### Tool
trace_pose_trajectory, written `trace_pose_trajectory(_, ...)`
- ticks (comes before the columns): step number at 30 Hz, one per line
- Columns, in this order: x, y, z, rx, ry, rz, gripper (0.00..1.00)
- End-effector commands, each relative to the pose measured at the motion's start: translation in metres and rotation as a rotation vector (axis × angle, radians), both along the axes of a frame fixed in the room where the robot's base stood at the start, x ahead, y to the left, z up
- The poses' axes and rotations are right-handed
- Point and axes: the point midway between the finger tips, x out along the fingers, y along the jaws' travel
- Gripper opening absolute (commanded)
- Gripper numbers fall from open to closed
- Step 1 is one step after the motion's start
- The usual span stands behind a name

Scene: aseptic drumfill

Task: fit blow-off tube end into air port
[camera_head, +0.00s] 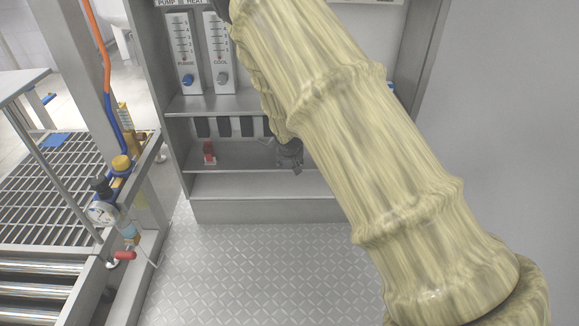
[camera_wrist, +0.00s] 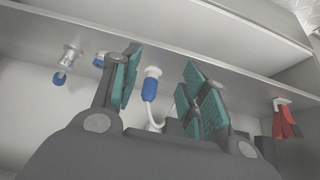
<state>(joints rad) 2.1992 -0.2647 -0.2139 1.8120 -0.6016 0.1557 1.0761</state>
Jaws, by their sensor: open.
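My gripper (camera_head: 291,156) shows small in the head view, reaching in at the cabinet's lower shelf, partly hidden by my arm. In the wrist view my gripper (camera_wrist: 160,75) is open, with teal pads on its fingers. Between and beyond the fingers is a white fitting with a blue sleeve (camera_wrist: 150,88), below a shelf edge. A thin white curved tube (camera_wrist: 153,115) runs down from it, its lower part hidden behind the gripper. I cannot tell for sure whether this is the blow-off tube or whether the fitting is the air port. No contact with the fingers shows.
A metal fitting with a blue end (camera_wrist: 66,65) and another blue piece (camera_wrist: 99,60) are at left in the wrist view. A red-handled item (camera_wrist: 284,122) hangs at right. The cabinet shelf (camera_head: 215,103) is above my gripper.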

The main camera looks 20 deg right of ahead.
Motion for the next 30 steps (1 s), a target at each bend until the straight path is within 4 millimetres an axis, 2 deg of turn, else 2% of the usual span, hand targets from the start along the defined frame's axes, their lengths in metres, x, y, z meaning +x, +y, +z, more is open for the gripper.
trace_pose_trajectory(3,-0.017,0.005,0.002,-0.003,0.002,0.001,0.44)
trace_pose_trajectory(9,-0.038,0.011,0.001,-0.001,0.0,0.001,0.44)
trace_pose_trajectory(17,-0.045,0.013,0.0,0.0,-0.001,0.0,0.44)
trace_pose_trajectory(20,-0.054,0.012,-0.01,0.004,0.014,0.004,0.44)
trace_pose_trajectory(23,-0.082,0.009,-0.04,0.018,0.058,0.015,0.44)
trace_pose_trajectory(25,-0.114,0.006,-0.07,0.033,0.105,0.03,0.44)
trace_pose_trajectory(29,-0.195,0.004,-0.129,0.064,0.204,0.066,0.44)
trace_pose_trajectory(30,-0.222,0.004,-0.145,0.073,0.235,0.077,0.44)
